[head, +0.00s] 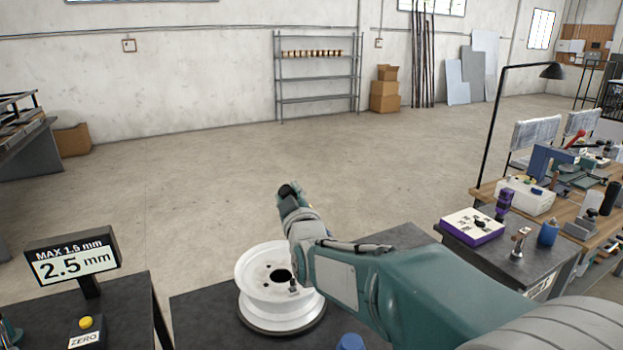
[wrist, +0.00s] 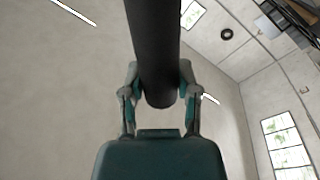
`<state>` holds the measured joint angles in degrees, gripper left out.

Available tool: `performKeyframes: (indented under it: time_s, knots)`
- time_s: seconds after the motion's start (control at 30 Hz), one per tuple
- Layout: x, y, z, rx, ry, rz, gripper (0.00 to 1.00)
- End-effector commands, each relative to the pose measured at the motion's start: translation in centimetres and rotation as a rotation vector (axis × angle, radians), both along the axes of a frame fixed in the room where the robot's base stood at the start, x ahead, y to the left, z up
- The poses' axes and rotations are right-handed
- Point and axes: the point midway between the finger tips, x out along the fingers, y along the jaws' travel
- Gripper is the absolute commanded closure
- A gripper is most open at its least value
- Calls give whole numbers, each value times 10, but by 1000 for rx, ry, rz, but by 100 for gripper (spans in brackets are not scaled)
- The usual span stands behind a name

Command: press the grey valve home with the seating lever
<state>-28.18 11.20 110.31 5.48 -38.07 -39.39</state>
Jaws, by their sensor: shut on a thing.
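My gripper (wrist: 160,95) is shut on a thick dark bar (wrist: 155,45), seen in the wrist view, which looks like the handle of the seating lever. The bar runs up out of the top of that view, so its far end is hidden. In the head view my gripper (head: 290,200) is above and behind the white wheel rim (head: 255,305), which lies on a dark table. A small greyish piece (head: 293,287), probably the grey valve, shows at the rim's right part, close beside my arm. How deep it sits cannot be told.
A gauge display (head: 72,262) at the left reads 2.5 mm, with MAX 1.5 mm above it. A yellow button (head: 86,322) sits on a ZERO box. A blue cap (head: 350,342) shows at the bottom edge. A purple-sided box (head: 472,228) stands on the right-hand table.

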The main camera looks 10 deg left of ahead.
Motion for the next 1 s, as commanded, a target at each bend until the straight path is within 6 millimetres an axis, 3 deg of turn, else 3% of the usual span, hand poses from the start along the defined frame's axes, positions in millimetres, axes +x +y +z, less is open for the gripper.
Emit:
performKeyframes:
  time_s: [0.2,0.5,0.8,1.0]
  knots:
    - [-25,38,-39,-175,-115,6,100]
    - [-49,73,-102,-412,-275,5,100]
    - [-61,91,-167,-625,-421,6,100]
    - [-64,94,-199,-728,-492,6,100]
